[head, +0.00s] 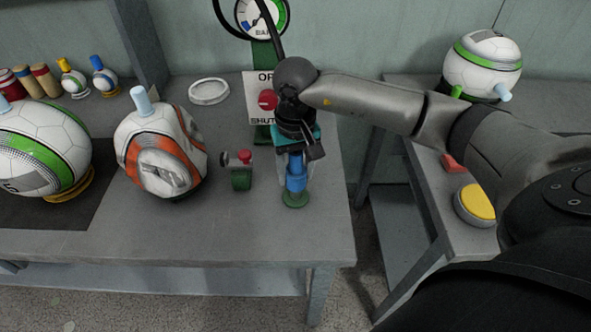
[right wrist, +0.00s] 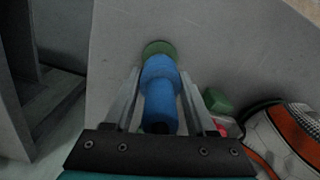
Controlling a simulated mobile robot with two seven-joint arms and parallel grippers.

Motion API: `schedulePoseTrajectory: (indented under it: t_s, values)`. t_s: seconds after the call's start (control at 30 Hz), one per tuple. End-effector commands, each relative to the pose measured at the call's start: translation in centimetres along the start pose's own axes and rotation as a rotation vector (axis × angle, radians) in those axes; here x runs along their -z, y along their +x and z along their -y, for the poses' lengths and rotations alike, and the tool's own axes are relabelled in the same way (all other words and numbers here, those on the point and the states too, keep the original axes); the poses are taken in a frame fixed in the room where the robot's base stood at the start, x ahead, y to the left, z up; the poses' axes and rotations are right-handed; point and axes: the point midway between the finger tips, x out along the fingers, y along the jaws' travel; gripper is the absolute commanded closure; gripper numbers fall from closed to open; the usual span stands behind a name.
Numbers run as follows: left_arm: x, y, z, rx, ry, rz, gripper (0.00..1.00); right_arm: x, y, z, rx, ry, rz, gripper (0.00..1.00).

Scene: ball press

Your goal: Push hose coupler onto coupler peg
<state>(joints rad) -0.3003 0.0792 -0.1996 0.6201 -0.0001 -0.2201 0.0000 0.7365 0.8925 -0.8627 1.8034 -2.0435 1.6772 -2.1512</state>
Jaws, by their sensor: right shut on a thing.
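The hose coupler (head: 296,180) is a blue cylinder between the fingers of my right gripper (head: 296,177). It also shows in the right wrist view (right wrist: 161,92), with the gripper's two fingers (right wrist: 161,92) on either side. The gripper points down and is shut on the coupler. A green round base (head: 295,199), which I take for the coupler peg's, is directly below the coupler; it also shows in the right wrist view (right wrist: 158,48). The peg itself is hidden, so I cannot tell how far the coupler is over it. My left gripper is not in view.
A green stand with a red knob (head: 242,170) is left of the coupler. An orange-white ball (head: 160,155) is further left. A gauge (head: 263,14) and valve sign are behind. The table's front right corner is clear.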

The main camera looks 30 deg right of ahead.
Motion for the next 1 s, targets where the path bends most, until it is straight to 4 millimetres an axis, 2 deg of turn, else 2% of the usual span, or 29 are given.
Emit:
schedulePoseTrajectory:
  t_s: [1.0]
  values:
    - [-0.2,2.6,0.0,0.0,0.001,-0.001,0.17,0.1,2.6,0.0,0.001,0.001,-0.001,1.0]
